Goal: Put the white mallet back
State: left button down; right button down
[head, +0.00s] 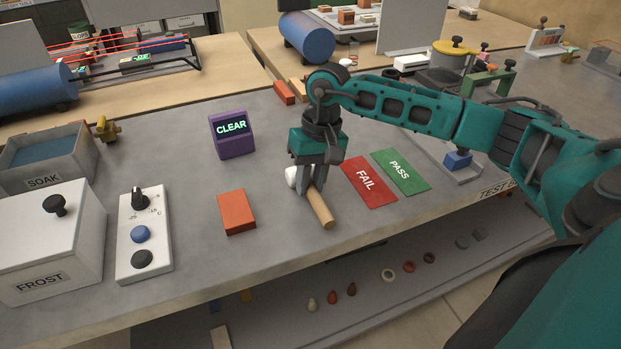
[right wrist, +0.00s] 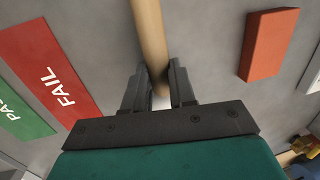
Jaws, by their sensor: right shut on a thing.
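The white mallet has a white head (head: 292,177) and a light wooden handle (head: 321,208). In the head view it is at the bench top's middle, between an orange-red brick (head: 237,212) and the red FAIL mat (head: 368,181). My right gripper (head: 312,190) points down and is shut on the mallet's handle. In the right wrist view the handle (right wrist: 149,35) runs up from between the fingers (right wrist: 160,90). Whether the mallet touches the bench I cannot tell. The gripper hides part of it. My left gripper is not in view.
A purple CLEAR display (head: 231,135) stands behind the brick. A white control box (head: 144,235), a FROST box (head: 50,240) and a SOAK tray (head: 45,160) are at the left. A green PASS mat (head: 400,171) lies right of FAIL. A lower shelf holds several small items.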

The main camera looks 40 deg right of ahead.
jog(key=shift+f+b, duration=0.2)
jog(key=shift+b, duration=0.1)
jog(key=c, duration=0.9)
grip_release()
jog(key=shift+r, duration=0.1)
jog(key=r, duration=0.4)
jog(key=d+r, duration=0.1)
jog(key=r, duration=0.3)
jog(key=d+r, duration=0.1)
jog(key=r, duration=0.3)
jog(key=shift+w+d, duration=0.1)
jog(key=shift+d, duration=0.1)
